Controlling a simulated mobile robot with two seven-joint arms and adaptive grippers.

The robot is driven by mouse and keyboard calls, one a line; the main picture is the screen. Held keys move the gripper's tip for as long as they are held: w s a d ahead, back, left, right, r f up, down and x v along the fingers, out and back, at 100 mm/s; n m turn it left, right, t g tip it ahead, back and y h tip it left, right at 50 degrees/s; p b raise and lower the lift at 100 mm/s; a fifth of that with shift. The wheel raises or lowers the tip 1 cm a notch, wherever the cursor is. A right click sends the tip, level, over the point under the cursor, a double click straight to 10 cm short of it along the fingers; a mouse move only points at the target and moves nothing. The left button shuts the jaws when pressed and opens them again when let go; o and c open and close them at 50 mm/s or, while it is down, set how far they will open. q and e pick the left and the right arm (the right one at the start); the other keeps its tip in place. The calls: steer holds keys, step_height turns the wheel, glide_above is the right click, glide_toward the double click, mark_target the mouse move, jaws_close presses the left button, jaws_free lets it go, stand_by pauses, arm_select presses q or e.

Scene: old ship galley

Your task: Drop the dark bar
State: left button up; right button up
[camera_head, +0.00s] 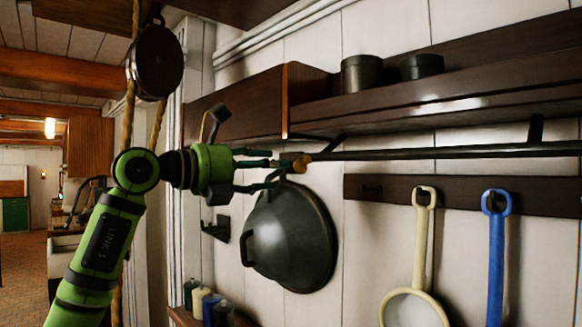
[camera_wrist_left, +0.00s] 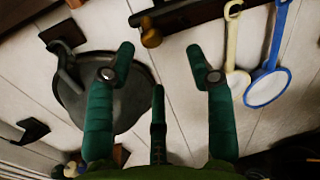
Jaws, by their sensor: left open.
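The dark bar (camera_head: 440,153) runs level along the wall below the shelf in the head view. Brackets show near it, and a brass-coloured piece (camera_head: 301,162) shows at its left end. My left gripper (camera_head: 285,168) is by that end, its green fingers pointing right. In the left wrist view the fingers (camera_wrist_left: 163,70) are spread wide with nothing between them. Whether a finger touches the bar's end cannot be told from the head view. The bar is not clearly made out in the left wrist view. My right gripper is in neither view.
A dark wok (camera_head: 290,235) hangs on the wall just below my left gripper. A cream ladle (camera_head: 420,250) and a blue ladle (camera_head: 496,255) hang from a dark board (camera_head: 390,190). The shelf (camera_head: 450,98) with two dark tins is above. A round pan (camera_head: 155,62) hangs upper left.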

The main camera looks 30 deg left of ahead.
mark_target(295, 167)
arm_select(q)
steer(key=shift+y, duration=0.3)
steer(key=p+x, duration=0.2)
steer(key=x, duration=0.1)
steer(key=p+x, duration=0.1)
steer(key=x, duration=0.1)
steer(key=shift+w+a+r, duration=0.25)
steer(key=shift+w+r, duration=0.05)
steer(key=shift+w+d+f+p, duration=0.2)
steer(key=shift+w+p, duration=0.2)
steer(key=shift+w, duration=0.15)
jaws_close()
